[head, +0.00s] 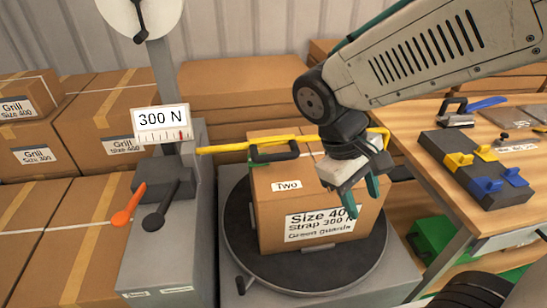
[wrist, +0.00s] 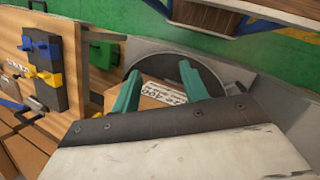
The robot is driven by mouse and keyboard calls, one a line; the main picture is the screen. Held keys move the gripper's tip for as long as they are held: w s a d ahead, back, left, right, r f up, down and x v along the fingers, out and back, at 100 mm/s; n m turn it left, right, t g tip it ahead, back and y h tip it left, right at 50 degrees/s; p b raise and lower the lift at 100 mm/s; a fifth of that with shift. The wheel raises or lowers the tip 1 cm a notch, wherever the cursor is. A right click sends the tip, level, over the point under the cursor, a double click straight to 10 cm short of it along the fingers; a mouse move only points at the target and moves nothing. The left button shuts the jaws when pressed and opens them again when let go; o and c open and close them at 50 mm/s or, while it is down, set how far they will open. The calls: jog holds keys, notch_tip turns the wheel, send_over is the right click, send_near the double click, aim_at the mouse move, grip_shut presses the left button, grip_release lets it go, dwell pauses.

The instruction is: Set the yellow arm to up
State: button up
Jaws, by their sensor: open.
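The yellow arm (head: 225,148) is a long bar that runs nearly level from the grey machine post to the right, across the top of the box. It has a black handle (head: 273,151) in its middle part. Its right part passes behind my wrist, and its bent end shows just right of it. My gripper (head: 362,197) is open, with teal fingers pointing down in front of the box's right side, below the bar. The fingers (wrist: 157,86) also show in the wrist view with nothing between them. The yellow arm cannot be made out in the wrist view.
A labelled cardboard box (head: 265,200) stands on a dark round turntable (head: 235,230). The grey machine has an orange lever (head: 128,206), a black lever (head: 160,208) and a 300 N gauge (head: 160,120). A wooden workbench (head: 440,180) with tools is at right. Stacked boxes fill the left.

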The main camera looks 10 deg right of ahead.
aim_at(268, 161)
jog(key=w+a+f+n+t+h, duration=0.2)
jog(key=w+a+f+t, duration=0.1)
jog(key=w+a+f, duration=0.1)
jog(key=w+a+f+n+t+h, duration=0.2)
jog(key=w+a+f+t+h, duration=0.1)
jog(key=w, duration=0.5)
jog(key=w+a+f+n+t+h, duration=0.3)
jog(key=w+a+f+t, duration=0.2)
jog(key=w+a+f, duration=0.1)
jog(key=shift+a, duration=0.8)
jog(key=w, duration=0.1)
jog(key=w+a+r+t, duration=0.1)
jog(key=w+a+t, duration=0.1)
jog(key=shift+w+a+r+y, duration=0.2)
jog(key=shift+w+r+y, duration=0.05)
jog(key=shift+y, duration=0.05)
jog(key=shift+w+a+r+m+t, duration=0.2)
jog(key=shift+m+t, duration=0.2)
jog(key=shift+t, duration=0.2)
jog(key=shift+w+d+m, duration=0.25)
jog(key=shift+d+m, duration=0.05)
jog(key=x, duration=0.7)
jog(key=shift+d, duration=0.1)
jog(key=shift+c, duration=0.3)
